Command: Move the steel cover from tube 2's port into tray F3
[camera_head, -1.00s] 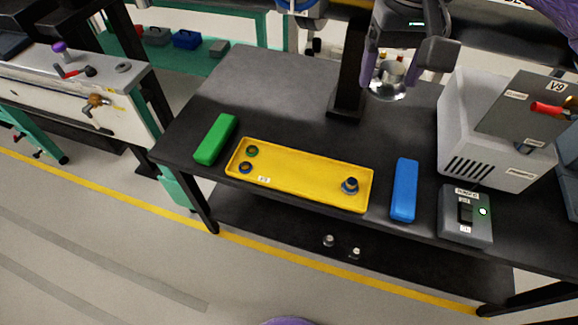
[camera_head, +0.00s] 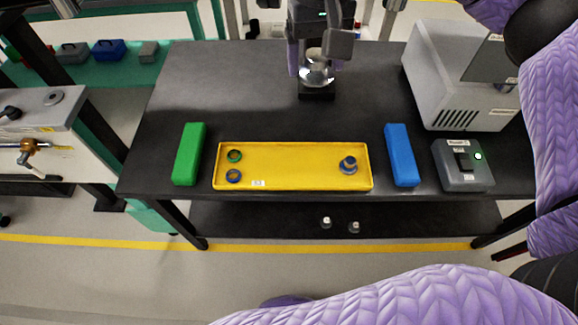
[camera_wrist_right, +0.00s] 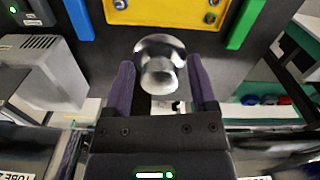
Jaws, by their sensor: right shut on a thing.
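My right gripper (camera_head: 318,66) is shut on the shiny steel cover (camera_head: 316,73) and holds it above the far part of the black table. In the right wrist view the steel cover (camera_wrist_right: 160,75) sits between the two purple fingers of the gripper (camera_wrist_right: 161,90). The yellow tray (camera_head: 290,178), with a small label too small to read surely, lies near the table's front edge. A green ring and a blue ring lie at its left end, and a dark blue and grey fitting (camera_head: 348,165) stands at its right end. My left gripper is not in view.
A green block (camera_head: 189,154) lies left of the tray and a blue block (camera_head: 401,155) right of it. A grey control box (camera_head: 463,166) and a large grey unit (camera_head: 455,85) stand on the right. The table between gripper and tray is clear.

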